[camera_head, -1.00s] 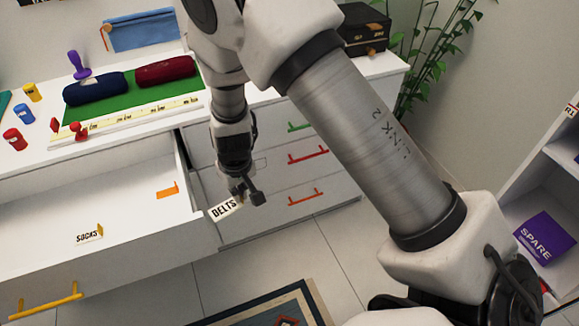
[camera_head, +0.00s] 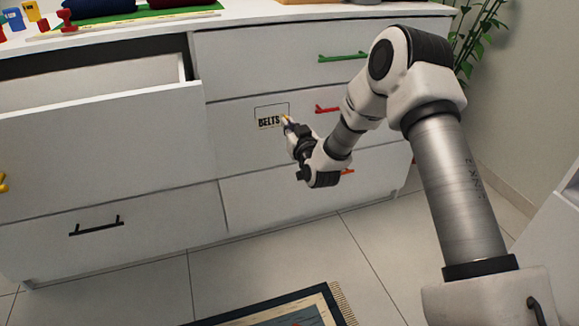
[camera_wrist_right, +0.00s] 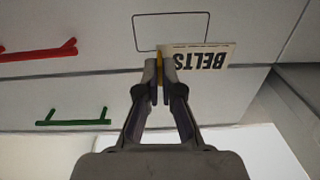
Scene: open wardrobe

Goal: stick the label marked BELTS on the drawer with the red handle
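The BELTS label (camera_head: 269,122), a small cream card with black letters, is held in my right gripper (camera_head: 287,121) in front of the drawer with the red handle (camera_head: 230,125). The red handle (camera_head: 328,108) is right of the label, partly behind my arm. A thin empty rectangular outline (camera_head: 272,106) is drawn on this drawer, and the label overlaps its lower part. In the wrist view, which is upside down, the label (camera_wrist_right: 205,58) covers a lower corner of the outline (camera_wrist_right: 170,14). The fingers (camera_wrist_right: 160,70) are shut on its yellow tab. Whether it touches the drawer, I cannot tell.
Above is a drawer with a green handle (camera_head: 343,58); below, one with an orange-red handle, mostly hidden. An open drawer (camera_head: 110,140) juts out at left, above a drawer with a black handle (camera_head: 97,226). A rug (camera_head: 290,310) lies on the floor.

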